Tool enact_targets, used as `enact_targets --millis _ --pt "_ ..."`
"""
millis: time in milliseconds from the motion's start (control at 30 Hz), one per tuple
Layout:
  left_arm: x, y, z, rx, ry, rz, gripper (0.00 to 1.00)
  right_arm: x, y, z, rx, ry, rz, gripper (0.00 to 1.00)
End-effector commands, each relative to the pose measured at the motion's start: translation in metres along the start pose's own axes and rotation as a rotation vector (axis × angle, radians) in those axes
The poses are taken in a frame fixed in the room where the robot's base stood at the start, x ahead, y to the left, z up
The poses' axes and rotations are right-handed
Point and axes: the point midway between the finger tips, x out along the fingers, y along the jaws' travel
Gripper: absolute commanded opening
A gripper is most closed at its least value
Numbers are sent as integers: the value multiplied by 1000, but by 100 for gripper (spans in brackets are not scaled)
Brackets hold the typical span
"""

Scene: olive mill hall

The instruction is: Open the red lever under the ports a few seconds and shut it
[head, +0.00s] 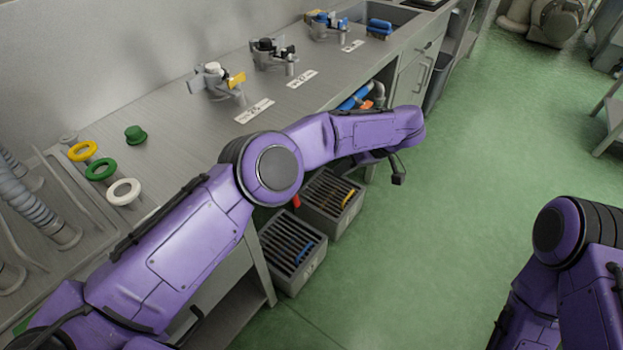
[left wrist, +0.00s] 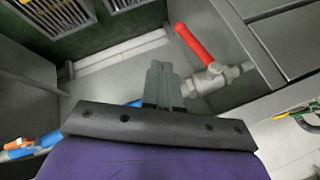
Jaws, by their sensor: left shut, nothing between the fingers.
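The red lever (left wrist: 193,43) shows in the left wrist view, on a metal valve (left wrist: 208,78) in a short pipe. Its handle stands out at an angle across the pipe. A small red tip (head: 296,201) below my left arm in the head view may be the same lever. My left gripper (left wrist: 162,72) is shut and empty, its fingertips left of the valve and below the lever in that picture, apparently apart from both. My right gripper is out of view; only part of that arm shows.
A blue pipe with an orange handle (left wrist: 20,143) lies at the left. Two grey slotted crates (head: 292,252) stand on the floor by the bench. Taps with yellow, black and blue levers and coloured rings sit on the bench top (head: 165,135).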

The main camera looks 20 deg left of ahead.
Motion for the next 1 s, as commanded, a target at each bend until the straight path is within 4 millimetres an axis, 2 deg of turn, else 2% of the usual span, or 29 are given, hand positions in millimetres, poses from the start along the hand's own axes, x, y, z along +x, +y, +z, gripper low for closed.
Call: enact_targets --millis 167,533,700,1000 --pt "25 -3 -2 -3 -5 -6 0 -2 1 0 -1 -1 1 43" --pt "104 -5 -2 -5 -5 -5 0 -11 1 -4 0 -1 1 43" --pt "114 -27 -2 -4 -4 -4 0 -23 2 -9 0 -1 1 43" --pt "123 -35 1 -5 -1 -1 0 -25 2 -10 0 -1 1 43"
